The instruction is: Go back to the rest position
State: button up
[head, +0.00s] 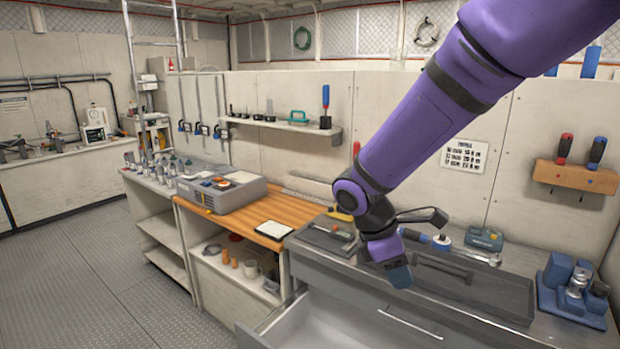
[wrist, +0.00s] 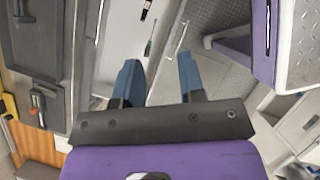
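My purple arm reaches in from the upper right of the head view. My gripper (head: 398,276) points down above the front of the grey workbench (head: 345,275), near an open drawer (head: 300,328). In the wrist view, the two blue fingers of my gripper (wrist: 160,75) stand apart with nothing between them. Beyond them, the open drawer (wrist: 118,62) holds a thin green tool (wrist: 150,46) and a small dark item (wrist: 146,9). Much of the drawer's inside is cut off in the head view.
A dark tray (head: 480,290) and a blue clamp-like block (head: 575,290) are on the bench. A grey box (head: 222,192) and a white pad (head: 273,230) lie on the wooden top. A rack with screwdrivers (head: 576,176) hangs at right. The floor (head: 90,270) at left is clear.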

jog(key=s+d+r+m+t+y, duration=0.5)
jog(key=s+d+r+m+t, duration=0.1)
jog(key=s+d+r+m, duration=0.8)
jog(key=s+r+m, duration=0.2)
jog(key=s, duration=0.2)
jog(key=shift+s+r+m, duration=0.2)
jog(key=shift+s+m, duration=0.05)
jog(key=shift+m, duration=0.05)
